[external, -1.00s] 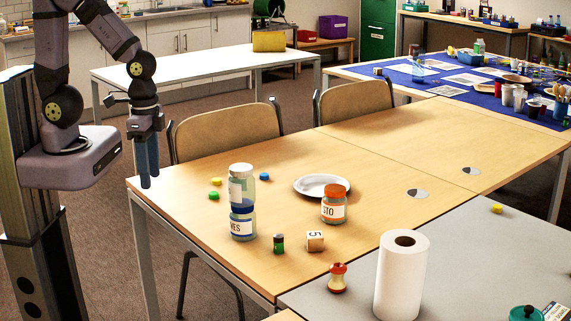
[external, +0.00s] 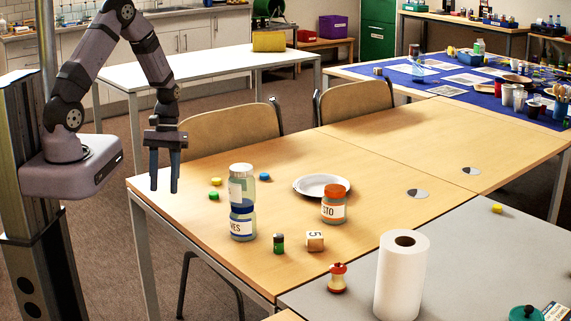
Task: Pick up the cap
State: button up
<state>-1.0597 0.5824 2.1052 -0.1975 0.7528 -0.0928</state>
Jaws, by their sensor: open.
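Several small round pieces that look like caps lie on the wooden table. A yellow cap (external: 216,181) and a green cap (external: 213,195) lie left of the stacked jars, and a blue cap (external: 265,176) lies behind them. Another yellow cap (external: 496,208) lies on the grey table at the right. The pictures do not show which one the task means. My gripper (external: 164,187) is open and empty, fingers pointing down, near the wooden table's left edge. It is left of the yellow and green caps and apart from them.
Two stacked jars (external: 242,219) stand close to the caps. Chairs (external: 228,130) line the far edge.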

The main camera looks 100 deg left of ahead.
aim_at(213, 193)
jog(key=w+a+n, duration=0.1)
jog(key=w+a+n+t, duration=0.1)
jog(key=a, duration=0.1)
jog(key=w+a+n, duration=0.1)
jog(key=a, duration=0.1)
jog(key=shift+w+f, duration=0.3)
jog(key=shift+w, duration=0.1)
jog(key=w+a+r+n+t+y, duration=0.1)
jog(key=w+a+r+n+t, duration=0.1)
jog(key=w+a+r+n, duration=0.3)
jog(key=shift+w+d+f+n+t+h+p, duration=0.1)
jog(key=shift+w+d+f+n+p, duration=0.2)
jog(key=shift+w+d+f+n, duration=0.6)
jog(key=shift+w+d+f+n+t+h+p, duration=0.15)
jog(key=shift+d+f+n+p, duration=0.3)
jog(key=shift+f, duration=1)
jog(key=shift+w+d+f+n+t+h+p, duration=0.15)
jog(key=shift+w+d+f+n, duration=0.3)
jog(key=shift+f+n, duration=0.55)
jog(key=shift+w+f, duration=0.2)
jog(key=shift+f, duration=0.35)
jog(key=c, duration=1.2)
grip_shut()
